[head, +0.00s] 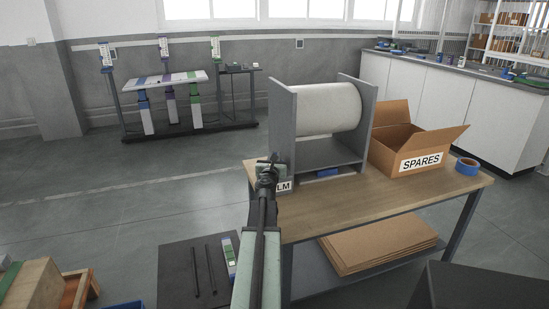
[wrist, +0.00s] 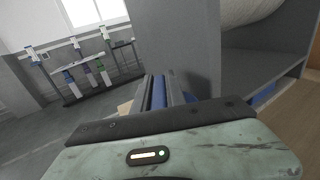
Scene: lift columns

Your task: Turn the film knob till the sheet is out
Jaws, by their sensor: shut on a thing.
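The film dispenser (head: 283,120) is a grey two-sided frame on the wooden table, holding a large white roll (head: 330,108). A partly covered label ending in "LM" (head: 284,186) is at its front left foot. My gripper (head: 272,161) is at the frame's left side panel, shut on the film knob. The knob is mostly hidden by the gripper in the head view. In the wrist view, a blue part (wrist: 158,93) shows between the jaws (wrist: 160,80), beside the grey panel. A small blue piece (head: 327,172) lies low under the roll; I cannot tell whether it is film.
An open "SPARES" box (head: 421,163) and a blue tape roll (head: 467,166) stand right on the table (head: 385,200). Brown sheets (head: 380,243) lie on its lower shelf. Floor behind the table is open.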

